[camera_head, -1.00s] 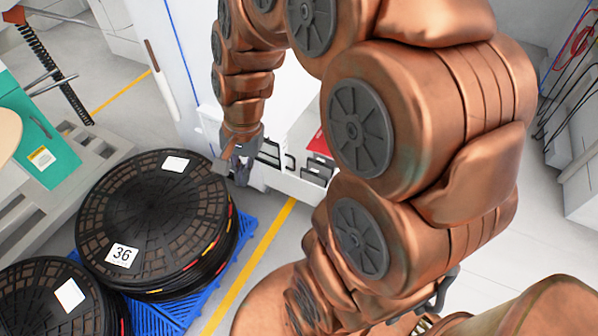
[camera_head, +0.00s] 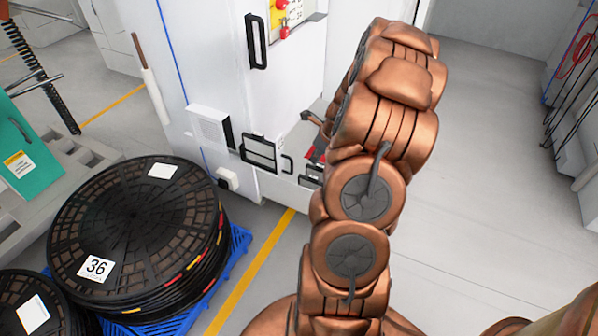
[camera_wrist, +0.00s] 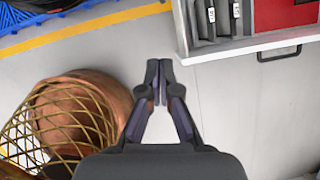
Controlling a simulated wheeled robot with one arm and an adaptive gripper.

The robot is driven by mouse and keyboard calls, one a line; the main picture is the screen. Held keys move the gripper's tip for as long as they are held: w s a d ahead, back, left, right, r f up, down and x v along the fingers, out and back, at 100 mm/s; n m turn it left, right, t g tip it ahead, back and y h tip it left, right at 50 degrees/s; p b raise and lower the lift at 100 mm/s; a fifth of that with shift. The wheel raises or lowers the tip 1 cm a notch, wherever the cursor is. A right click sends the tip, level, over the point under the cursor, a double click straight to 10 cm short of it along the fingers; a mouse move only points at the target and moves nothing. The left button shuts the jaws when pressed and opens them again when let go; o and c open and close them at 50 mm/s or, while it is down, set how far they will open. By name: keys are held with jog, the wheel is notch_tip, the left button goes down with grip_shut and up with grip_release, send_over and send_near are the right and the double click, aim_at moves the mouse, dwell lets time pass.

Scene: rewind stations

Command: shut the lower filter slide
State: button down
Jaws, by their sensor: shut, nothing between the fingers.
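A white slide (camera_head: 277,189) stands out low at the front of the white cabinet in the head view, partly hidden by my arm. The wrist view shows a white-edged tray (camera_wrist: 245,48) at the top right, holding dark upright pieces and a red block. A dark handle (camera_wrist: 292,48) is on its near side. I cannot tell for sure whether this is the lower filter slide. My gripper (camera_wrist: 158,72) is shut and empty, its tips together over the floor, left of the tray's corner and apart from it. In the head view my arm hides most of the gripper.
A black reel marked 36 (camera_head: 135,225) lies on a blue pallet (camera_head: 238,245) at left. The white cabinet (camera_head: 215,70) has a tall black handle (camera_head: 257,41) and a lower black handle frame (camera_head: 259,152). Grey floor (camera_head: 480,190) is clear at right.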

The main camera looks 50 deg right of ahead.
jog(key=w+f+b, duration=0.2)
jog(key=w+f, duration=0.5)
jog(key=f, duration=0.2)
jog(key=shift+w+a+f, duration=0.2)
jog(key=shift+w+f, duration=0.05)
jog(key=shift+f, duration=0.1)
jog(key=shift+w+r, duration=0.1)
